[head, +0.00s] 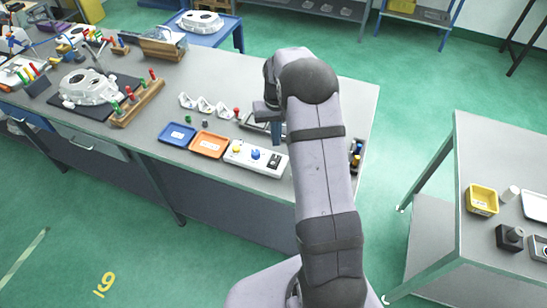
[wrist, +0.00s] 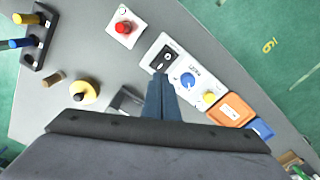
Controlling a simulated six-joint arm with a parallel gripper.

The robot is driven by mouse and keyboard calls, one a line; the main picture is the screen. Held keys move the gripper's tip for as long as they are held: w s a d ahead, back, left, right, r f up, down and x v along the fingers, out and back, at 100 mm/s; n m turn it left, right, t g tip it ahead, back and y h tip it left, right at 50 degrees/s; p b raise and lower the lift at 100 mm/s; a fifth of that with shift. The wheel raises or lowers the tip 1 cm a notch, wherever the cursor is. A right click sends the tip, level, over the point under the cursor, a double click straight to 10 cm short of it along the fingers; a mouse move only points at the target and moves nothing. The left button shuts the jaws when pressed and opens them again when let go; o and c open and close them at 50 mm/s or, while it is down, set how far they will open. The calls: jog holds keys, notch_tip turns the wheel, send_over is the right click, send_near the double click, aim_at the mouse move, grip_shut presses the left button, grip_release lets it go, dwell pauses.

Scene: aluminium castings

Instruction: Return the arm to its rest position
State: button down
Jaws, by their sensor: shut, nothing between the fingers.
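My gripper (wrist: 160,90) shows in the wrist view as two blue fingers pressed together, shut and empty. The fingers point toward a white control box (wrist: 190,80) with a black switch, a blue knob and a yellow button; whether they touch it I cannot tell. In the head view my arm reaches over the right end of the grey workbench (head: 230,80). There the gripper is mostly hidden behind the arm, and the control box (head: 257,158) lies just to its left.
An orange tray (head: 209,145) and a blue tray (head: 177,134) sit left of the control box. A red button on a white base (wrist: 125,28) and a rack of coloured handles (wrist: 38,38) lie nearby. A casting (head: 88,86) is further left. Green floor separates the right table (head: 490,150).

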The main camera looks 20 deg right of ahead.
jog(key=shift+g, duration=0.5)
jog(key=s+f, duration=0.1)
jog(key=s, duration=0.1)
jog(key=s+a+f, duration=0.1)
jog(key=f, duration=0.1)
jog(key=s+f, duration=0.1)
jog(key=s, duration=0.1)
jog(key=shift+s+a+f, duration=0.25)
jog(key=shift+s+f, duration=0.1)
jog(key=s, duration=0.2)
jog(key=s+a+f, duration=0.1)
jog(key=shift+s+g, duration=0.35)
jog(key=shift+g, duration=0.05)
jog(key=s+a+r+n, duration=0.1)
jog(key=s+a+r, duration=0.2)
jog(key=s, duration=0.4)
jog(key=s+a+r, duration=0.2)
jog(key=s, duration=0.4)
jog(key=s+a+r+n, duration=0.1)
jog(key=s+a+r, duration=0.2)
jog(key=s, duration=0.4)
jog(key=shift+n+t, duration=0.5)
jog(key=shift+t, duration=0.4)
jog(key=w+r, duration=0.1)
jog(key=w+a+r, duration=0.2)
jog(key=r, duration=0.1)
